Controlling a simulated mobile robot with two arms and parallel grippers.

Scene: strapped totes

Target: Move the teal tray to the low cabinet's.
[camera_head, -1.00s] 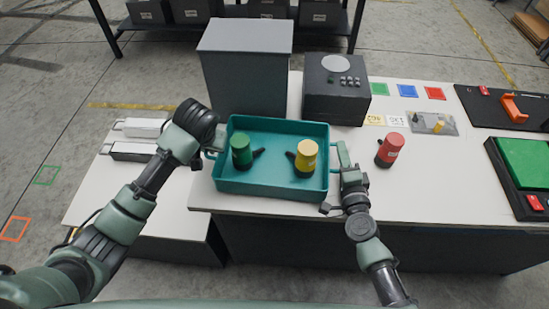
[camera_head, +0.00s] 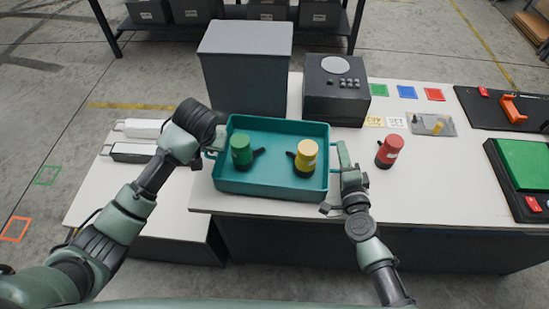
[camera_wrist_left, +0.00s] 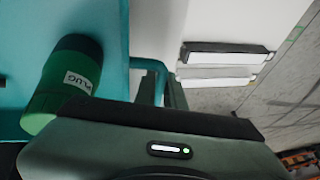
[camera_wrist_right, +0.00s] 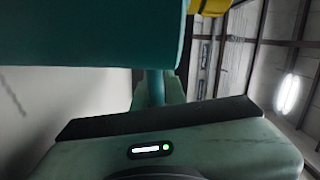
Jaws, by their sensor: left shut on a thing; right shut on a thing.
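The teal tray (camera_head: 270,189) is at the left end of the white-topped table, near its front edge. I cannot tell whether it rests on the top or is slightly raised. It holds a green cylinder (camera_head: 241,150) and a yellow cylinder (camera_head: 306,155), both upright with dark bases. My left gripper (camera_head: 211,150) is shut on the tray's left handle, which shows in the left wrist view (camera_wrist_left: 160,80). My right gripper (camera_head: 340,168) is shut on its right handle, also in the right wrist view (camera_wrist_right: 155,88). The low cabinet (camera_head: 115,197) stands left of the table, lower.
A white bar (camera_head: 142,128) and a black bar (camera_head: 132,152) lie at the low cabinet's back; its front top looks clear. A grey box (camera_head: 247,75) and dark control box (camera_head: 335,95) stand behind the tray. A red cylinder (camera_head: 390,149) stands right of my right gripper.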

